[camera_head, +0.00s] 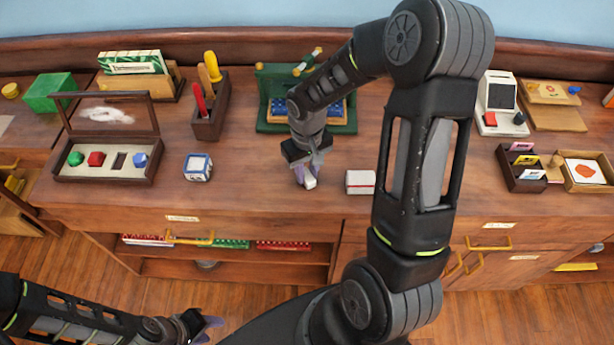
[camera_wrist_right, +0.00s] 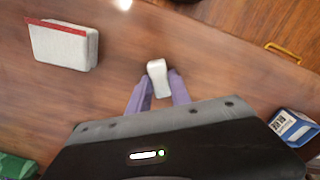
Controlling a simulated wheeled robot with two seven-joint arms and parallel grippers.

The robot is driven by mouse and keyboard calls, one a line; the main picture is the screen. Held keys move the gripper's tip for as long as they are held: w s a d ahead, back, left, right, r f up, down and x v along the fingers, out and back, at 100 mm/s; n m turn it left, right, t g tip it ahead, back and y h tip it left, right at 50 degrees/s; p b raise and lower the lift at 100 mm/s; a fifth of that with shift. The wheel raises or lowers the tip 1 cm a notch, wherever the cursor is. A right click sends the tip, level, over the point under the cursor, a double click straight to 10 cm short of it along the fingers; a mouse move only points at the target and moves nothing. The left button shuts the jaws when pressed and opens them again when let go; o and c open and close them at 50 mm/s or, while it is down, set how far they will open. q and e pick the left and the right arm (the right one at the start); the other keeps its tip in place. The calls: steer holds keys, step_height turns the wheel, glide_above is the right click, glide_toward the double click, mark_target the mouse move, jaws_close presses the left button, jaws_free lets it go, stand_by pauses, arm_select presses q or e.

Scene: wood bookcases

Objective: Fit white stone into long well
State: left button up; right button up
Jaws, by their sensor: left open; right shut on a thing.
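The white stone (camera_wrist_right: 157,73) is a pale elongated piece between the purple fingers of my right gripper (camera_head: 306,178). The gripper is shut on it, over the middle of the counter. The stone also shows at the fingertips in the head view (camera_head: 310,183). The open display case (camera_head: 104,176) stands at the left with a glass lid raised. Its pale bed holds a green stone (camera_head: 76,158), a red stone (camera_head: 96,159) and a blue stone (camera_head: 140,160). A dark long well (camera_head: 119,161) lies between red and blue. My left gripper (camera_head: 208,326) is open at the lower left, below the counter.
A blue-and-white cube (camera_head: 198,167) stands between the case and my right gripper. A white box with a red stripe (camera_head: 360,182) is just right of that gripper. A tool holder (camera_head: 210,118) stands behind the cube. The counter's front strip is mostly clear.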

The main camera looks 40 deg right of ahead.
mark_target(307, 176)
jaws_close()
step_height(307, 176, up, 10)
steer(key=b, duration=0.1)
stand_by(0.5)
stand_by(0.6)
